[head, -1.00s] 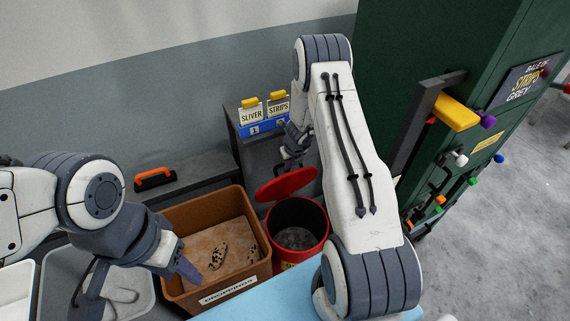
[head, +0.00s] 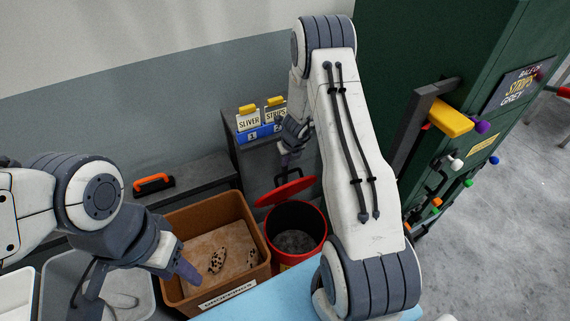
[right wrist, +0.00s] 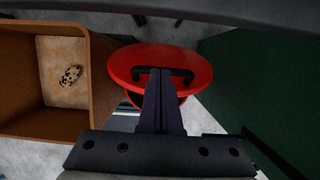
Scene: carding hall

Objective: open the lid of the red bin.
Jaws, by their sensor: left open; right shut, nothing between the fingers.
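The red bin (head: 323,222) stands beside a brown box, with its round mouth open and dark grey material inside. Its red lid (head: 300,187) is raised and tilted at the back of the mouth. In the right wrist view the lid (right wrist: 190,62) shows its top face with a black bar handle (right wrist: 184,76). My right gripper (head: 286,160) is just above the lid; in the right wrist view its shut, empty fingers (right wrist: 161,72) overlap the handle. I cannot tell if they touch it. My left gripper (head: 140,288) is open and empty, left of the bin by the brown box.
The brown box (head: 190,212) holds speckled pieces. A pale grey tray (head: 52,275) lies at the left. An orange-handled tool (head: 153,183) rests on a grey ledge behind. A green cabinet (head: 455,60) with colored knobs stands at the right. A light blue surface (head: 255,300) lies in front.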

